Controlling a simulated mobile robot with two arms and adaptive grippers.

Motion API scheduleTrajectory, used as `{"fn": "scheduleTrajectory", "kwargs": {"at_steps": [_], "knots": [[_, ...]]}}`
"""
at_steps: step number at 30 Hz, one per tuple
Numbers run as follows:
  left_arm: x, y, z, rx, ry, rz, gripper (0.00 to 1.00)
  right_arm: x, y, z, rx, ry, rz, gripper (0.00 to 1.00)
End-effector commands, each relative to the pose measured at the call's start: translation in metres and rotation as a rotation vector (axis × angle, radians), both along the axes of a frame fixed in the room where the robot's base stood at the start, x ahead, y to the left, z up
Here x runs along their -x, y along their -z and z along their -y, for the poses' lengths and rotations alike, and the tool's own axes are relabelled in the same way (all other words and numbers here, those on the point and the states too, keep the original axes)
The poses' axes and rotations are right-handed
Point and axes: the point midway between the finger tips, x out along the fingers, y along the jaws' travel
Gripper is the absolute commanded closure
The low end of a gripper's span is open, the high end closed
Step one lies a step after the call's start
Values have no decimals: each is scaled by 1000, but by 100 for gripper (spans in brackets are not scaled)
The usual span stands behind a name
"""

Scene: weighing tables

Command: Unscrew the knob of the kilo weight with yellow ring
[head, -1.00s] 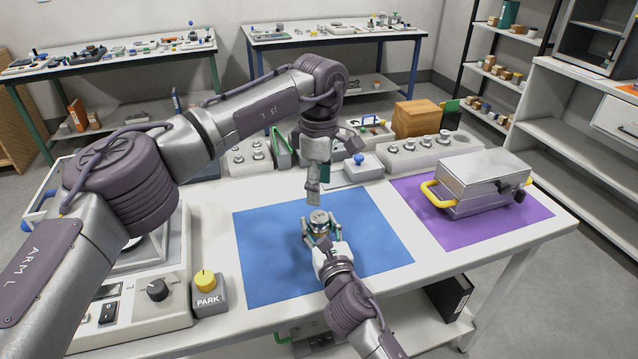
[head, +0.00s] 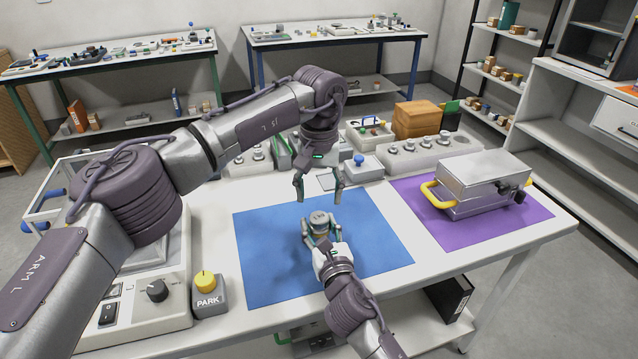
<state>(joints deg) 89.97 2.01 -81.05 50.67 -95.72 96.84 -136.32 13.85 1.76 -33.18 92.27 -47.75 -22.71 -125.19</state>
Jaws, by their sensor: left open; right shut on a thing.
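The kilo weight (head: 319,217) is a small metal cylinder with a grey top, over the blue mat (head: 270,265). My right gripper (head: 321,230) is shut around its sides from the front. A thin yellowish band shows below the top, partly hidden by the fingers. The knob is too small to make out clearly on the top. My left gripper (head: 318,199) points down, open and empty, above and slightly behind the weight, its two fingers spread left and right. It appears apart from the weight.
A purple mat (head: 520,212) with a metal case (head: 485,178) lies at the right. A PARK block with a yellow knob (head: 207,286) and a balance (head: 150,310) stand at the left. Racks of weights (head: 425,150) line the back. The blue mat is otherwise clear.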

Motion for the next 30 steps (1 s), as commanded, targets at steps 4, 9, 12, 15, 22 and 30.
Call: {"fn": "scheduleTrajectory", "kwargs": {"at_steps": [4, 9, 12, 15, 22, 30], "knots": [[1, 27, 0, -1, -1, -4, 36, 0, 0, 0, 0, 0, -1, 100], [1, 49, 0, -1, -2, -3, 36, 0, 0, 0, 0, 0, -1, 100], [1, 56, 0, -1, -2, -2, 36, 0, 0, 0, 0, 0, -1, 100], [1, 60, 0, -1, -2, -2, 36, 0, 0, 0, 0, 0, -1, 100], [0, 61, 0, -1, -2, -1, 36, 0, 0, 0, 0, 0, -1, 100], [0, 60, 0, -1, -2, -1, 78, 0, 0, 0, 0, 0, -1, 100]]}}
